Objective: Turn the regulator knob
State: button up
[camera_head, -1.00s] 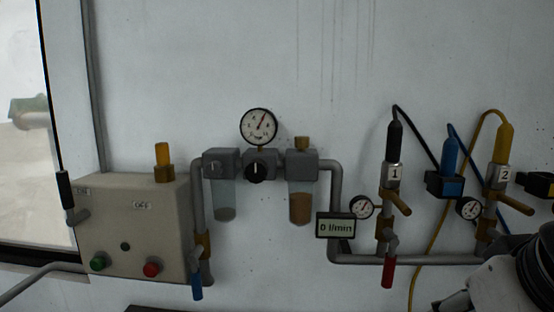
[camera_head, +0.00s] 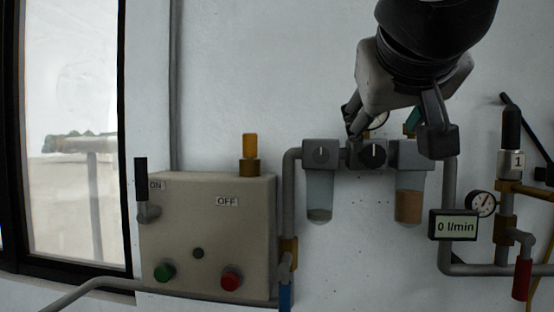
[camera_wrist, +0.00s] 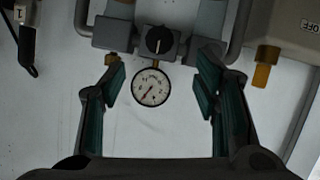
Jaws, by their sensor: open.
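The regulator knob (camera_head: 373,155) is a round black knob with a white mark on a grey block between two filter bowls. In the wrist view, which appears upside down, the knob (camera_wrist: 159,40) is near the top, with the round pressure gauge (camera_wrist: 151,86) below it. My gripper (camera_head: 395,130) is above and in front of the regulator in the head view and covers most of the gauge. In the wrist view my gripper (camera_wrist: 160,80) is open and empty, its green-padded fingers apart on either side of the gauge. It is not touching the knob.
A beige control box (camera_head: 208,235) with green and red buttons is at left. A flow display (camera_head: 453,225) reads 0 l/min at right, near a small gauge (camera_head: 482,204) and a red-handled valve (camera_head: 522,278). Grey pipes flank the regulator.

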aim_at(373, 155)
jog(key=x, duration=1.1)
jog(key=shift+w+d+f, duration=0.1)
jog(key=shift+w+f, duration=0.05)
jog(key=shift+w, duration=0.15)
jog(key=c, duration=1.1)
